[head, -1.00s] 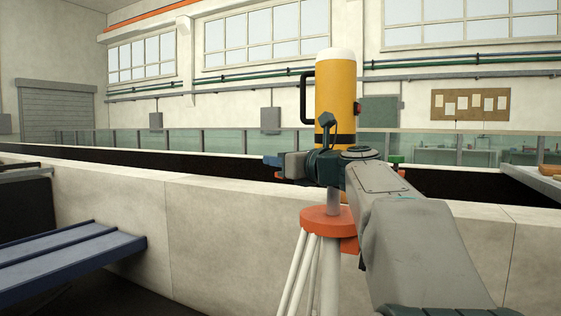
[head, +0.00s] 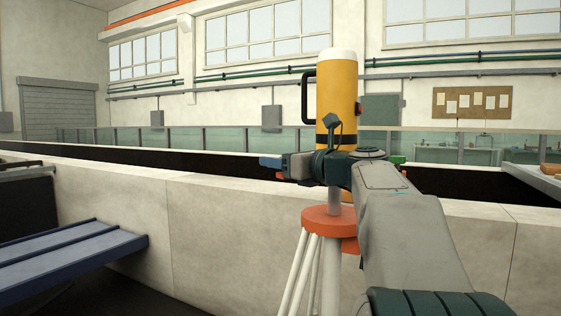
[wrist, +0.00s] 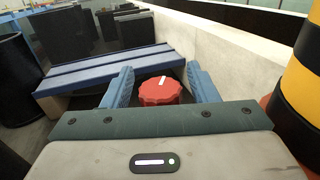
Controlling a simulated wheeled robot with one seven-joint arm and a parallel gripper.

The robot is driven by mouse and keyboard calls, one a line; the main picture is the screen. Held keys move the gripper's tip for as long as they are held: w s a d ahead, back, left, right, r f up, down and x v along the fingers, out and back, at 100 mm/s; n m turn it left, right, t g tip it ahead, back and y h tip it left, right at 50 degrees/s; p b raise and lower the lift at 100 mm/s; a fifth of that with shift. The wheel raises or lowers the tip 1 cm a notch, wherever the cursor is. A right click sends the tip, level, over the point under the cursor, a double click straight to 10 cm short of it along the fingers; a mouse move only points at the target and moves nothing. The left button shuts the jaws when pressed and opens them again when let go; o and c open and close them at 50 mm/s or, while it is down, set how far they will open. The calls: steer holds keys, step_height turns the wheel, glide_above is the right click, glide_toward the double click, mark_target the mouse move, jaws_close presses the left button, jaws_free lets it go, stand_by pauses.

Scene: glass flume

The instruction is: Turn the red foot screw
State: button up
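The red foot screw (wrist: 160,91) is a ribbed round knob with a white mark on top. In the wrist view it sits between the two blue fingers of my gripper (wrist: 161,76). The fingers are apart, one on each side of the knob, with a narrow gap showing at each side. In the head view my gripper (head: 273,166) is beside the base of the yellow instrument (head: 337,92), which stands on an orange-topped tripod (head: 325,221). My arm hides most of the instrument's base there, and the red screw is mostly hidden.
A pale low wall (head: 235,220) runs close behind the tripod. A blue bench (head: 75,255) stands at the left. A green knob (head: 397,160) shows to the right of my wrist. Dark boxes (wrist: 75,38) stand beyond the bench in the wrist view.

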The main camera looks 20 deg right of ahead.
steer(key=p+v, duration=0.1)
steer(key=v, duration=1.2)
steer(key=shift+s+d, duration=0.2)
steer(key=shift+s, duration=0.2)
steer(key=shift+f, duration=0.1)
